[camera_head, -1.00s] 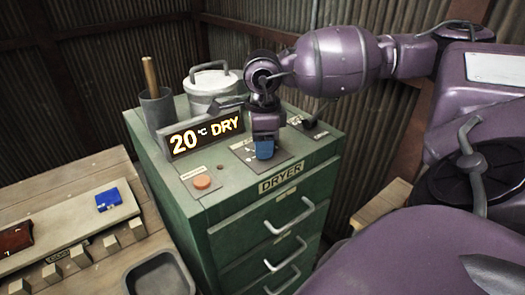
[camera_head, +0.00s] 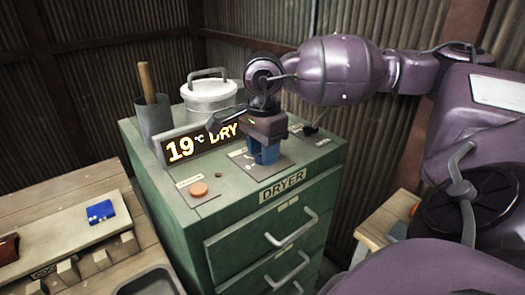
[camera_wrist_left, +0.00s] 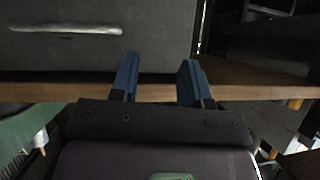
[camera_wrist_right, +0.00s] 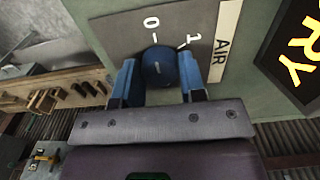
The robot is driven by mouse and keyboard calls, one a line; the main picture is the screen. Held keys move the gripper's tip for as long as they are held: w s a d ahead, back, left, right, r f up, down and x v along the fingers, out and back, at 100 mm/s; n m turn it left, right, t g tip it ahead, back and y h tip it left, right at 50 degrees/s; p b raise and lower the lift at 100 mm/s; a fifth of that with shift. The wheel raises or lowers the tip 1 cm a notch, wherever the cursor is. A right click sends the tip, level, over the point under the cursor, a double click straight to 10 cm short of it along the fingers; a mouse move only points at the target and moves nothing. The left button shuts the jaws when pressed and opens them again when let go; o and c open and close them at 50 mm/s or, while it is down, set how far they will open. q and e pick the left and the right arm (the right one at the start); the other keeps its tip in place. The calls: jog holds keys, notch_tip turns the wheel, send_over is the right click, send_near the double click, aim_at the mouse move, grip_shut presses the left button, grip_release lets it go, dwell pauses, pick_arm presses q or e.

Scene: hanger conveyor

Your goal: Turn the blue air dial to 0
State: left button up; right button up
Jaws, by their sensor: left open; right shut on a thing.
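The blue air dial (camera_wrist_right: 158,66) sits on a grey plate (camera_wrist_right: 115,32) marked 0, 1 and AIR. My right gripper (camera_wrist_right: 158,82) is shut on the dial, with one blue finger on each side. I cannot tell clearly which mark the dial points at. In the head view my right gripper (camera_head: 266,152) reaches down onto the dryer (camera_head: 225,172) top and hides most of the dial. My left gripper (camera_wrist_left: 158,78) is open and empty, seen only in the left wrist view, before a dark front with a light handle (camera_wrist_left: 65,30).
The lit display (camera_head: 198,145) reads 19 °C DRY. An orange button (camera_head: 198,189) is on the dryer's near left corner. A lidded white pot (camera_head: 210,95) and a dark cup (camera_head: 153,118) stand behind. A wooden bench (camera_head: 75,200) is at left.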

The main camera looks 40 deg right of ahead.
pick_arm(q)
jog(key=shift+w+r, duration=0.1)
pick_arm(e)
jog(key=o, duration=0.9)
pick_arm(q)
jog(key=shift+w, duration=0.15)
pick_arm(e)
jog(key=shift+r, duration=0.1)
pick_arm(q)
jog(key=shift+s, duration=0.2)
pick_arm(e)
notch_tip(320, 180, up, 11)
jog(key=shift+f, duration=0.15)
pick_arm(q)
jog(key=shift+w, duration=0.15)
